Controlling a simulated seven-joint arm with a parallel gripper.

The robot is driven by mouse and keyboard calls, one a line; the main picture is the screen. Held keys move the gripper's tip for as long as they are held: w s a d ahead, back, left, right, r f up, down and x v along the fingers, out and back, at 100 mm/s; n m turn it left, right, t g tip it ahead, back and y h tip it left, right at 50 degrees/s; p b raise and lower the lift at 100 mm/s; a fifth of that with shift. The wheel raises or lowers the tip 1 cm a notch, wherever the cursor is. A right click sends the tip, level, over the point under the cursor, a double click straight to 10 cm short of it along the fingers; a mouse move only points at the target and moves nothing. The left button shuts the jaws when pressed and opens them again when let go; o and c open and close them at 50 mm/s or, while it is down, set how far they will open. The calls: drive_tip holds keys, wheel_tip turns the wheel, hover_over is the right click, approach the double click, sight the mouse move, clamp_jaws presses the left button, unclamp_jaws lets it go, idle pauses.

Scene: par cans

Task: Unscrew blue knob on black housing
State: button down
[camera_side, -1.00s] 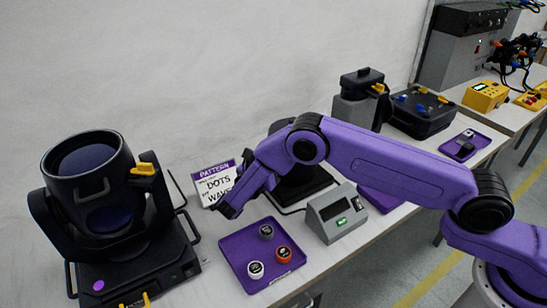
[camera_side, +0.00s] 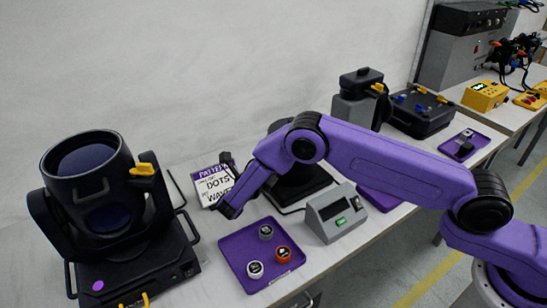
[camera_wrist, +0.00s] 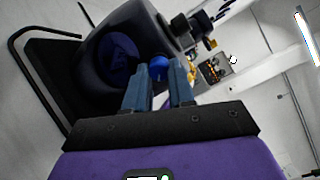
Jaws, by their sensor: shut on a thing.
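In the wrist view, a black housing (camera_wrist: 95,40) with a dark blue round face fills the upper left. The small bright blue knob (camera_wrist: 158,67) sits at its right side. My gripper (camera_wrist: 160,72) is shut on the blue knob, with one blue-grey finger on each side of it. The knob's lower part is hidden between the fingers. In the side view my arm covers much of the middle black lamp, whose black base (camera_side: 300,187) shows behind it. The knob and fingertips cannot be made out there.
A sign (camera_side: 214,185) stands by my wrist. A purple tray (camera_side: 238,256) holds white, orange and grey round caps. A grey box with a green display (camera_side: 336,213) stands beside it. A large black lamp (camera_side: 95,215) with a yellow knob stands at the left.

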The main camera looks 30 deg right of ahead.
drive_tip(key=shift+w+d+r+n, duration=0.1)
drive_tip(key=shift+n, duration=2.35)
drive_tip(key=shift+w+d+r+n, duration=0.1)
drive_tip(key=shift+n, duration=2.4)
drive_tip(key=shift+w+d+r+n, duration=0.1)
drive_tip(key=shift+n, duration=2.35)
drive_tip(key=c, duration=1)
unclamp_jaws()
drive_tip(key=shift+o, duration=0.3)
drive_tip(key=shift+s+a+f, duration=0.1)
